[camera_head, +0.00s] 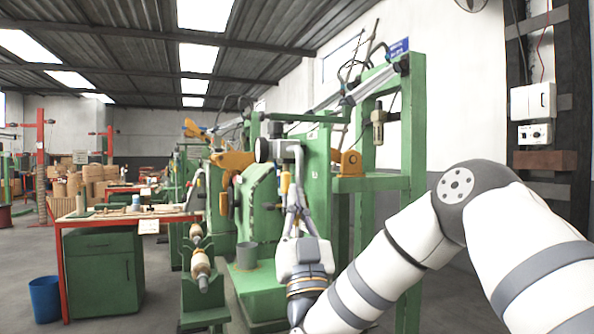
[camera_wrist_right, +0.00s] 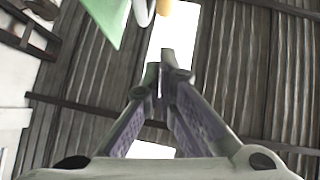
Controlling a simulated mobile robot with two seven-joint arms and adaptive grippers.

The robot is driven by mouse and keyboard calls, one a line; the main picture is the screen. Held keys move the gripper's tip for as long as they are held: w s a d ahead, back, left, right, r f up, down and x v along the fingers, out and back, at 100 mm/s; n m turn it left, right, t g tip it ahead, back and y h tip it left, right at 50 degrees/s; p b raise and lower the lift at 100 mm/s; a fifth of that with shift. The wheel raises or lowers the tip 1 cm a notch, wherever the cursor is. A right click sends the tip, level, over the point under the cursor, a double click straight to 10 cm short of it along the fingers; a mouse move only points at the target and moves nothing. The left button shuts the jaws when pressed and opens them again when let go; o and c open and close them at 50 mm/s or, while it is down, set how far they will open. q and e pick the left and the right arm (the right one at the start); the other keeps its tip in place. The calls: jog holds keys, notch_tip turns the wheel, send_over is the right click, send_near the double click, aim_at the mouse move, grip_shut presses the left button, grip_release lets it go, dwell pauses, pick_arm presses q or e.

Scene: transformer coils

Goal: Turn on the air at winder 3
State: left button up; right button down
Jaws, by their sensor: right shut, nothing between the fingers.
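A green winder (camera_head: 268,205) stands in front of me, with a grey unit and an orange arm on its top. A small yellow-orange handle (camera_head: 284,183) hangs at its front. A metal-and-glass air unit (camera_head: 378,122) is mounted on the green frame to the right. My right gripper (camera_head: 295,158) points upward in front of the winder, its tips close to the grey unit and the handle; I cannot tell whether they touch. It is shut and empty, as the right wrist view (camera_wrist_right: 168,72) shows. No number on the winder is readable. My left gripper is out of view.
A red-edged workbench (camera_head: 140,217) with a green cabinet stands at the left, a blue bin (camera_head: 45,299) beside it. A spindle with pale coils (camera_head: 200,265) is left of the winder. White boxes (camera_head: 533,102) hang at the right. Open floor shows at far left.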

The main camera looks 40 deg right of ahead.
aim_at(286, 193)
pick_arm(q)
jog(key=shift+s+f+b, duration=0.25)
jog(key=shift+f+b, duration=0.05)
jog(key=shift+b, duration=0.1)
pick_arm(e)
jog(key=w, duration=0.1)
jog(key=w+d+r, duration=0.1)
jog(key=w, duration=0.1)
jog(key=w+d, duration=0.1)
jog(key=w, duration=0.1)
jog(key=shift+d+r, duration=0.2)
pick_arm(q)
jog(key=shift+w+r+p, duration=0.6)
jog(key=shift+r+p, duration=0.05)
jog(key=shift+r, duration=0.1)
pick_arm(e)
jog(key=shift+w+d+r+n+g+y, duration=0.15)
jog(key=shift+w+n+g+y, duration=0.15)
jog(key=shift+w+g+y, duration=0.15)
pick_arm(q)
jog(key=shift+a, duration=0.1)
